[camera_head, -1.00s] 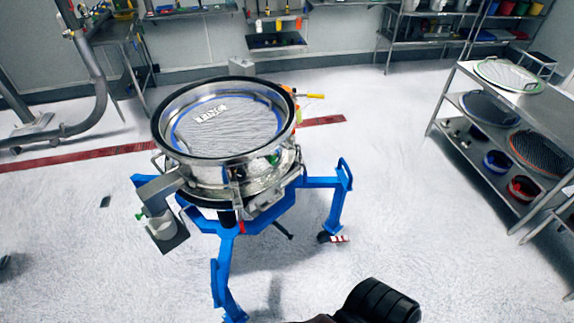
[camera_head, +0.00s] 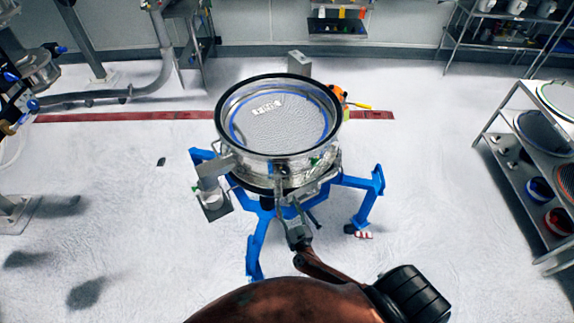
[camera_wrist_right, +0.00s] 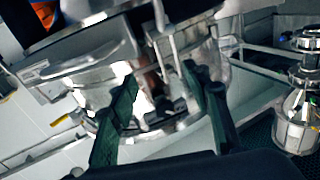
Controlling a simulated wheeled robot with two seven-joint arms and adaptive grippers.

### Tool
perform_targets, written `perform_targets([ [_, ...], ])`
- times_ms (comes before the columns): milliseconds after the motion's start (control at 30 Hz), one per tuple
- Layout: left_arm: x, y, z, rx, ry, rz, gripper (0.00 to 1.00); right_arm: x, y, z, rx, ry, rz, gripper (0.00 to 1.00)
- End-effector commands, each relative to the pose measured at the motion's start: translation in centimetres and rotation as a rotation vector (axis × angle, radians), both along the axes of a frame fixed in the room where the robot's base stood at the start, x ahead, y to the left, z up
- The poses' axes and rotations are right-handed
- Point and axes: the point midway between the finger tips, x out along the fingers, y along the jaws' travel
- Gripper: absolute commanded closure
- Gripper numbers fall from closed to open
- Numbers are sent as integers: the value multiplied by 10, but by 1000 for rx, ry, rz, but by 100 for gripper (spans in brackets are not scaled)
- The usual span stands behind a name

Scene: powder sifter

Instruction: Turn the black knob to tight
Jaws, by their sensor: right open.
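The steel sifter (camera_head: 290,172) has a round mesh top with a blue ring and stands on a blue frame. My right gripper (camera_head: 290,208) reaches up to its near side, with the fingertips close to the clamp hardware. In the right wrist view the two dark green fingers of my right gripper (camera_wrist_right: 164,88) are apart. A small dark part (camera_wrist_right: 165,105), possibly the black knob, shows between them against the shiny steel wall. I cannot tell whether the fingers touch it. In the head view my gripper hides most of that spot. My left gripper is not in view.
The blue frame (camera_head: 257,243) spreads its legs on the pale floor. A steel chute with a white cup (camera_head: 212,198) sticks out at the sifter's left. A shelf rack (camera_head: 520,165) stands at the right.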

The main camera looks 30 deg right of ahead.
Motion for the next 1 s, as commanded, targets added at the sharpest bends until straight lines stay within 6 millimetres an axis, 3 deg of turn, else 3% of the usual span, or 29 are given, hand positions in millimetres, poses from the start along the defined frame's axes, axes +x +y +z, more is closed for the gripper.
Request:
perform_targets([
  [33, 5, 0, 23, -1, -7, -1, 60, 5, 2, 49, 27, -35, -38, 56],
  [100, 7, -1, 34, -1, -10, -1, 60, 6, 2, 81, 59, -48, -96, 56],
  [200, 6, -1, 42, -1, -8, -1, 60, 4, 0, 102, 88, -32, -162, 56],
  [433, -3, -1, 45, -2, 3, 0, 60, 7, -5, 109, 106, 0, -218, 56],
  [800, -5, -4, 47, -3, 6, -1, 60, 57, -28, 108, 105, 0, -218, 56],
  [1000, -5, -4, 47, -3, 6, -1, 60, 70, -35, 108, 108, 0, -217, 56],
])
